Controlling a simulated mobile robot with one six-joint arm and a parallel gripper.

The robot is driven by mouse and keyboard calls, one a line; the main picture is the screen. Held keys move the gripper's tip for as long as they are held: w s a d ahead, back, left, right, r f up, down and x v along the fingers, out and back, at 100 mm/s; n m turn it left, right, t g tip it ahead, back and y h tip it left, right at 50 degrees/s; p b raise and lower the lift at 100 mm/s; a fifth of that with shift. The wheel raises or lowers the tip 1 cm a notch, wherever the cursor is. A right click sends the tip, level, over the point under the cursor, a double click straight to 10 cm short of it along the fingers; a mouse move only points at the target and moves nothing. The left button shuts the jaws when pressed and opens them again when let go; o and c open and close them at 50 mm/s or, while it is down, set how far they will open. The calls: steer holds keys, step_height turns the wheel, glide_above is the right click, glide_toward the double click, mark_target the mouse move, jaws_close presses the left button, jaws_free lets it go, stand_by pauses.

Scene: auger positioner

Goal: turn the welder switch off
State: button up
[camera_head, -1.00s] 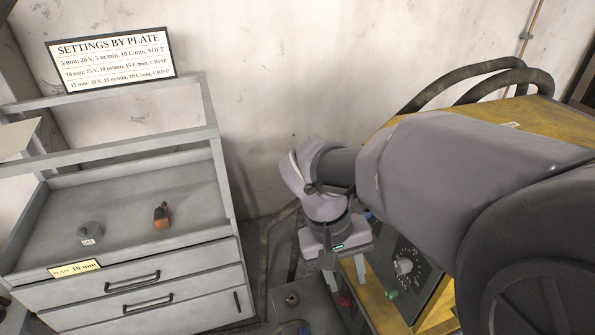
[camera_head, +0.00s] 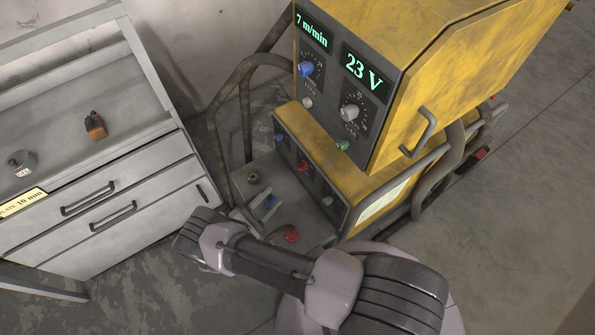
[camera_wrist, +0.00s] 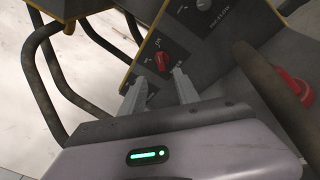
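The yellow welder (camera_head: 440,85) stands at centre right in the head view, its displays lit with 7 m/min and 23 V. Its lower dark panel carries a red knob (camera_head: 303,165), between a blue knob and a grey one. My gripper (camera_head: 258,208) is low in front of the lower panel. In the wrist view my gripper (camera_wrist: 158,80) is open, with nothing between the fingers.
A red connector (camera_head: 291,235) sits on the cart's low shelf, close to my gripper; it also shows at the right in the wrist view (camera_wrist: 295,88). Bent dark tubes (camera_head: 245,100) rise left of the welder. A grey drawer cabinet (camera_head: 130,180) stands left.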

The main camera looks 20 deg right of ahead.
mark_target(302, 167)
steer(key=b+x, duration=0.1)
steer(key=x, duration=1.2)
steer(key=shift+w+d, duration=0.1)
steer(key=shift+d, duration=0.05)
jaws_close()
